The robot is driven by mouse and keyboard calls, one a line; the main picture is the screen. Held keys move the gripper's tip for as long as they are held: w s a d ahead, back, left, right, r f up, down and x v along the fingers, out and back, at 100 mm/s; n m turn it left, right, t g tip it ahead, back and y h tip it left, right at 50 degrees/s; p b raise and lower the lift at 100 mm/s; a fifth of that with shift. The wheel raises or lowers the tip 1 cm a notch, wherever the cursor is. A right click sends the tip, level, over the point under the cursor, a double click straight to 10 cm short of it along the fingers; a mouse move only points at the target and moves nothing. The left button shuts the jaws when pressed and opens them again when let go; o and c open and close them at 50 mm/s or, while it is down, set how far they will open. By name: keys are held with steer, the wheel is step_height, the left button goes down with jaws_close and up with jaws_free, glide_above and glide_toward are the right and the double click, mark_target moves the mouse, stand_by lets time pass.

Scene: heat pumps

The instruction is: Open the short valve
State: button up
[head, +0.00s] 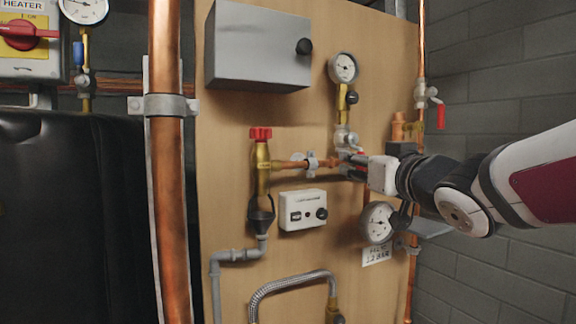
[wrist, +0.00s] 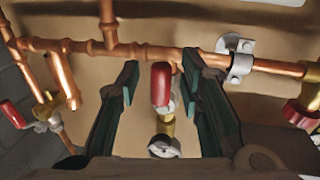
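The short red valve handle (wrist: 161,85) sits between my two gripper fingers in the wrist view, below a horizontal copper pipe. A brass fitting and a small round gauge show under it. My gripper (wrist: 160,64) is open, with a visible gap between the handle and each finger. In the head view, my gripper (head: 358,165) is at the pipe junction under the upper gauge, at the end of my arm coming from the right. Only a bit of red (head: 360,152) shows there, and the rest of the handle is hidden by the gripper.
A red-knobbed brass valve (head: 260,133) stands left of my gripper. Another red lever (head: 441,115) hangs on the right-hand pipe. A round gauge (head: 377,222) is below my wrist, and a white control box (head: 303,210) lower left. A thick copper pipe (head: 167,200) stands in the foreground.

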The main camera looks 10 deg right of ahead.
steer(key=s+d, duration=0.1)
steer(key=s, duration=1)
steer(key=shift+s+d+f, duration=0.2)
steer(key=shift+s+f, duration=0.1)
steer(key=shift+s, duration=0.1)
steer(key=s+d+f+m+g+h, duration=0.1)
steer(key=s+f+g+h, duration=0.15)
steer(key=f, duration=0.35)
steer(key=s+d+f+m+g+h, duration=0.1)
steer(key=f+m+g+h, duration=0.15)
steer(key=f, duration=0.35)
steer(key=s+a+f+n+g+y, duration=0.1)
steer(key=s+a+f+g, duration=0.2)
steer(key=s+f+g, duration=0.1)
steer(key=s+a+f+n+g+y, duration=0.1)
steer(key=s+a+f+g, duration=0.2)
steer(key=s+f, duration=0.4)
steer(key=shift+s+a+f+g+y, duration=0.25)
steer(key=shift+f+g+y, duration=0.15)
steer(key=shift+g, duration=0.3)
